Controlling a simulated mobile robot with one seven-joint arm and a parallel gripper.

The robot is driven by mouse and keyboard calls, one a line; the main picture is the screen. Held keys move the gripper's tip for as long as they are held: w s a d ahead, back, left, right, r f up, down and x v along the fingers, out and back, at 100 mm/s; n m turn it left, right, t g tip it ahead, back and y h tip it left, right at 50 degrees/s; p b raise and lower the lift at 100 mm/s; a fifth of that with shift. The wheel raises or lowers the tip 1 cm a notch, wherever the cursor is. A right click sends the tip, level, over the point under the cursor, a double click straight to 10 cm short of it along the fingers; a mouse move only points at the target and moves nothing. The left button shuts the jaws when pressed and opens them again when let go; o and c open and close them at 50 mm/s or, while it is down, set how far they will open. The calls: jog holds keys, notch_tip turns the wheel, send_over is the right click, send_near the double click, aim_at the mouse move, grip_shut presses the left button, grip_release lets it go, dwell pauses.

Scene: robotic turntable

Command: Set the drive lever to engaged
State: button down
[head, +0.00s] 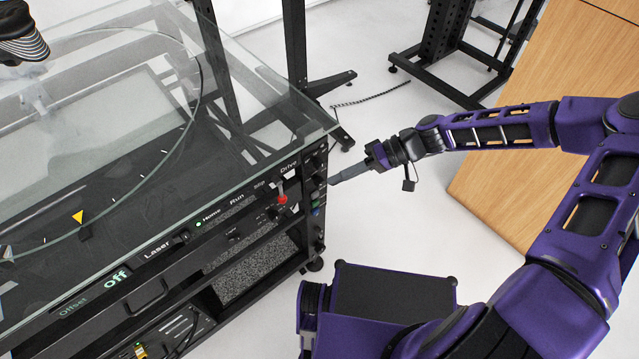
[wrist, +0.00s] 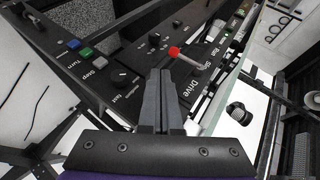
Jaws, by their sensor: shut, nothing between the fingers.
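The drive lever (head: 282,199) is a thin silver stick with a red ball knob, on the black front panel (head: 222,215) near its right end, just below the word "Drive". In the head view its knob hangs low. In the wrist view the red knob (wrist: 174,52) shows just beyond my fingertips, its silver shaft running right toward the panel. My gripper (head: 333,181) is shut and empty, to the right of the lever in the head view. Its grey fingers (wrist: 160,72) point toward the panel and appear apart from the knob. I cannot read engaged or disengaged markings.
Green and blue buttons (wrist: 85,53) and a black rotary knob (wrist: 122,74) are near the lever. A glass top (head: 290,105) overhangs the panel. A wooden surface (head: 560,70) stands at the right.

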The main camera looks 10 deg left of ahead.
jog(key=v, duration=0.3)
jog(key=shift+w+d+f, duration=0.15)
jog(key=shift+w+d, duration=0.1)
jog(key=shift+d, duration=0.25)
jog(key=shift+f, duration=0.1)
